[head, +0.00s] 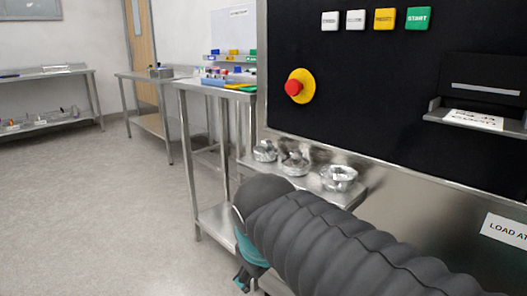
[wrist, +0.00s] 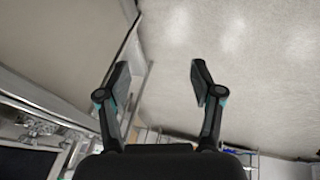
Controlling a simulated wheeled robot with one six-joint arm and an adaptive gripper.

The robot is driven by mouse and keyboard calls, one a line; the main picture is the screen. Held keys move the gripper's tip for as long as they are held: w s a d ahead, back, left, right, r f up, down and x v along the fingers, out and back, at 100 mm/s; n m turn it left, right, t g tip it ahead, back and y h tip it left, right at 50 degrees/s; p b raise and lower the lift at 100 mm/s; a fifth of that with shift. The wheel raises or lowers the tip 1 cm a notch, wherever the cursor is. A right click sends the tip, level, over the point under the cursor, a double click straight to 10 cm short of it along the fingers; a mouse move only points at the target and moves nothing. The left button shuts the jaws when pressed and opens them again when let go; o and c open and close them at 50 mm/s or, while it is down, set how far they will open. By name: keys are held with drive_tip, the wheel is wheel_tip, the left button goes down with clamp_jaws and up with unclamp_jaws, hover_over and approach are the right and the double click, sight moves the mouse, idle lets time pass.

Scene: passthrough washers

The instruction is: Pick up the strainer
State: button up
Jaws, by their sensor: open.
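Several shiny metal pieces stand in a row on a narrow steel shelf (head: 350,197) at the front of the black machine. One is a round, open bowl-like piece (head: 338,178) at the right end. Beside it are a middle piece (head: 295,165) and a left piece (head: 265,151). I cannot tell which of them is the strainer. Metal pieces also show at the left edge of the wrist view (wrist: 38,126), small and blurred. My gripper (wrist: 159,76) is open and empty, its fingers wide apart, away from these pieces. In the head view my arm mostly hides it.
The black machine (head: 400,90) has a red stop button (head: 294,87), coloured buttons and a paper slot. A steel table (head: 190,84) with coloured bins stands left of it. More steel tables line the back. The floor (head: 90,210) at left is clear.

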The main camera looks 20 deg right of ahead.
drive_tip(key=w+d+r+n+g+h, duration=0.1)
drive_tip(key=w+d+r+n+h, duration=0.2)
drive_tip(key=w, duration=0.5)
drive_tip(key=w+d+r+n+g+h, duration=0.1)
drive_tip(key=w+d+r+n+h, duration=0.1)
drive_tip(key=w+r+n, duration=0.45)
drive_tip(key=n+h+b, duration=0.1)
drive_tip(key=n+h, duration=0.5)
drive_tip(key=h, duration=0.1)
approach(266, 140)
drive_tip(key=shift+n+g, duration=0.25)
drive_tip(key=shift+g, duration=0.05)
drive_tip(key=b+x, duration=0.1)
drive_tip(key=x, duration=0.2)
drive_tip(key=b+x, duration=0.1)
drive_tip(key=x, duration=0.3)
drive_tip(key=b+x, duration=0.1)
drive_tip(key=x, duration=0.2)
drive_tip(key=shift+w+d+f, duration=0.15)
drive_tip(key=shift+f, duration=0.3)
clamp_jaws()
drive_tip(key=shift+r, duration=0.1)
